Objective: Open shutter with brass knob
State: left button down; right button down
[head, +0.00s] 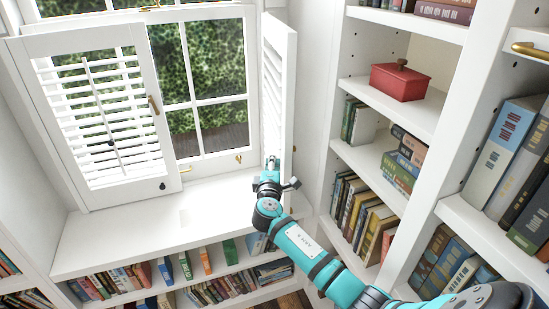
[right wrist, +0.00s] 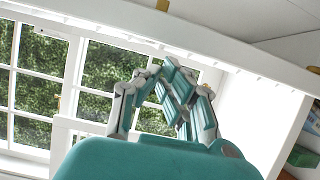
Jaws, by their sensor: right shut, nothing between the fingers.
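The left louvred white shutter (head: 168,120) stands across the left part of the window. The right shutter (head: 290,90) is swung out from the window and seen nearly edge-on. My right gripper (head: 271,164) is shut and empty at the lower part of the right shutter; contact is unclear. Its fingers also show in the right wrist view (right wrist: 165,88). My left gripper is out of view.
The white sill (head: 130,225) is clear, with bookshelves below. A tall white bookcase (head: 345,85) stands close on the right, holding books and a red box (head: 400,82). The window (head: 205,90) has a small brass catch (head: 239,158) at its bottom.

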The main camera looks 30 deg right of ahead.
jog(key=shift+s+d, duration=0.15)
jog(key=shift+d, duration=0.15)
jog(key=shift+f, duration=0.1)
jog(key=s+d, duration=0.3)
jog(key=d, duration=0.5)
jog(key=shift+s, duration=0.4)
jog(key=shift+d, duration=0.1)
jog(key=shift+w, duration=0.1)
